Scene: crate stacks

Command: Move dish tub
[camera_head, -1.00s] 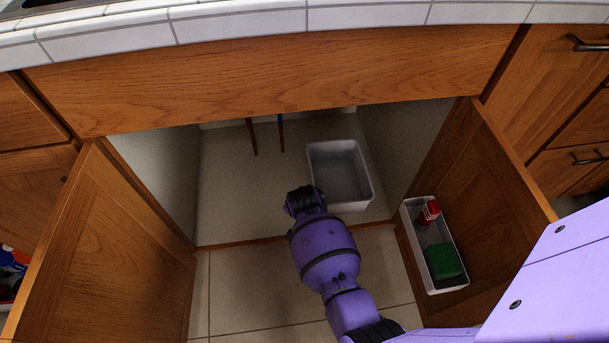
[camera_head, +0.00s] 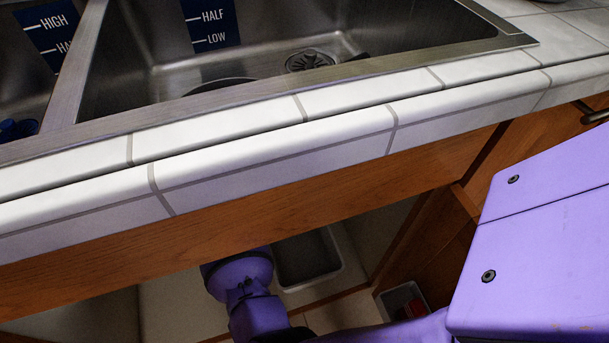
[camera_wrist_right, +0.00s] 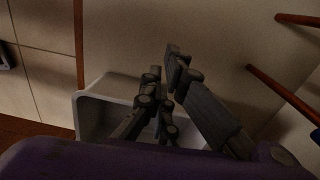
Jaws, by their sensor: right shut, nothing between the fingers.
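The dish tub is a pale grey, open rectangular bin. In the head view the tub (camera_head: 333,277) stands on the cabinet floor under the sink, partly hidden by the cabinet's front rail and my right arm. In the right wrist view the tub (camera_wrist_right: 100,97) is at the lower left, with its rim and part of its inside showing. My right gripper (camera_wrist_right: 168,65) is shut and empty, its fingers in front of and over part of the tub in that view; I cannot tell whether it touches the rim. In the head view the fingers are hidden behind the rail. My left gripper is not in view.
The sink (camera_head: 270,60) and white tiled counter edge (camera_head: 270,150) lie above the cabinet opening. The right cabinet door (camera_head: 440,245) stands open, with a white door bin (camera_head: 382,302) on it. Reddish pipes (camera_wrist_right: 280,92) show beside the gripper in the wrist view.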

